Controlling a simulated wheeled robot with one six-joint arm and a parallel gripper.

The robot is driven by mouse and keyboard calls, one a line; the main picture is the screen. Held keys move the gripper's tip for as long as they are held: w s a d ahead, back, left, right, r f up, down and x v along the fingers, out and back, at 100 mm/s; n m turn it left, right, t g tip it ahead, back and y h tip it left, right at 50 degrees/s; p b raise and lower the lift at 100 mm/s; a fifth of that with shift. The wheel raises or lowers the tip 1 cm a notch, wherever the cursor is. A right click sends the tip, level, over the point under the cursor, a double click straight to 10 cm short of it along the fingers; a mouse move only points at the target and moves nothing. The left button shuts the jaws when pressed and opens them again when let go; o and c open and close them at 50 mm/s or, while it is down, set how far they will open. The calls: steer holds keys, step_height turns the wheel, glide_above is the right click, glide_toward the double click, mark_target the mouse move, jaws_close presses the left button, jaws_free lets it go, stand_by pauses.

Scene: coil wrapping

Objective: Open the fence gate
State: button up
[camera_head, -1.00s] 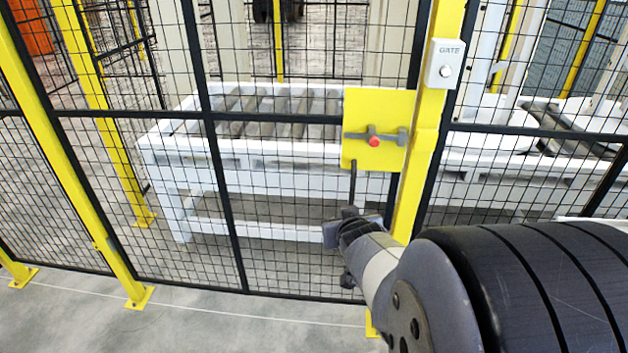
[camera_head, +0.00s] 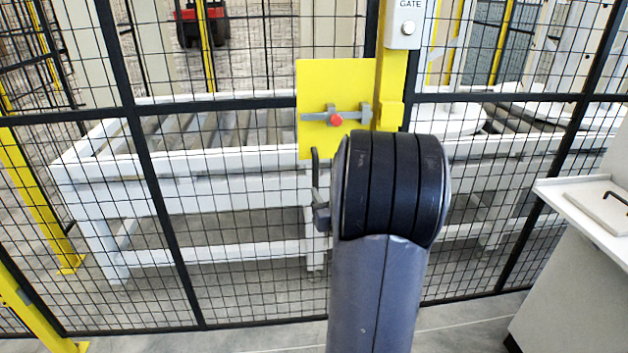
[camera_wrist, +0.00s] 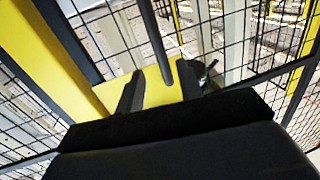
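The fence gate is a black mesh panel (camera_head: 140,150) beside a yellow post (camera_head: 391,85). It appears closed. A yellow latch plate (camera_head: 312,80) on it carries a grey sliding bar (camera_head: 352,116) with a red knob (camera_head: 336,120). A dark upright handle (camera_head: 315,165) is below the plate. My gripper (camera_head: 321,208) is low beside the handle, partly hidden by my arm. In the wrist view my gripper (camera_wrist: 160,88) has its two fingers apart. A dark rod (camera_wrist: 157,40), seemingly the handle, runs down toward the gap between them; I cannot tell whether it touches either finger.
A white box marked GATE with a round button (camera_head: 406,22) is on the post. A white conveyor frame (camera_head: 220,165) stands behind the mesh. A pale cabinet with a shelf (camera_head: 585,215) is at the right. Grey floor shows in front of the fence.

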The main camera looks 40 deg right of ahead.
mark_target(317, 179)
steer(key=x, duration=0.8)
steer(key=shift+w, duration=0.1)
steer(key=shift+c, duration=0.3)
jaws_close()
